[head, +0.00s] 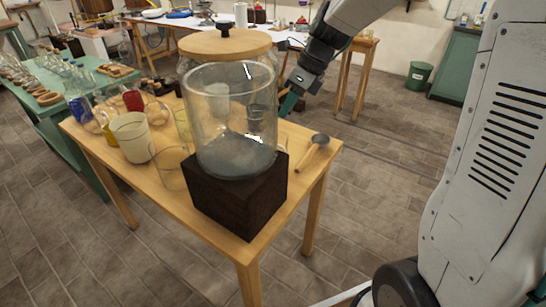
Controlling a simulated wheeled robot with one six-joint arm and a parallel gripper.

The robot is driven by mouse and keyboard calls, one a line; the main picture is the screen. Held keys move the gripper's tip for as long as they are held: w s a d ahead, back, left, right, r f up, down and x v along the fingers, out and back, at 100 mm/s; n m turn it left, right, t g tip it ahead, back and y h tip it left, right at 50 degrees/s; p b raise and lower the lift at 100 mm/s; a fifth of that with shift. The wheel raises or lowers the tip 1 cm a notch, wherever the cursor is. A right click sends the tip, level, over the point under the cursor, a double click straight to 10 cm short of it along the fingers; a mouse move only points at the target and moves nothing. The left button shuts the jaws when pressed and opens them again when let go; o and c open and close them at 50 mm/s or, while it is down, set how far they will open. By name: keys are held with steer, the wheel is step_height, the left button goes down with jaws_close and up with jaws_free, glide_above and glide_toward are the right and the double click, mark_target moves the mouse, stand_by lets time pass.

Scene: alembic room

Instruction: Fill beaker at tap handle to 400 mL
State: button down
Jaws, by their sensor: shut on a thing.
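A large clear glass jar (230,95) stands on a dark wooden block (236,200) at the front of the wooden table. A little grey-looking liquid or thick glass shows at its bottom. My gripper (289,103), with green fingers, is behind the jar's right side. It is shut on what looks like a clear glass beaker (256,116), seen blurred through the jar. Its fill level cannot be read. A tap handle cannot be made out; the jar hides its far side.
A clear glass (171,168), a cream pot (131,137) and several flasks crowd the table's left. A spoon or ladle (314,147) lies at the right. A green bench (50,98) stands left.

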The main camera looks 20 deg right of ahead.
steer(key=shift+s+a+m+t, duration=0.25)
steer(key=shift+s+m+t, duration=0.05)
steer(key=shift+m, duration=0.5)
steer(key=shift+s+a+m+t+h, duration=0.3)
steer(key=shift+m+t, duration=0.1)
steer(key=shift+m, duration=0.5)
steer(key=shift+f, duration=0.1)
steer(key=c, duration=1.3)
jaws_free()
steer(key=shift+a, duration=0.15)
steer(key=o, duration=0.5)
steer(key=shift+o, duration=0.2)
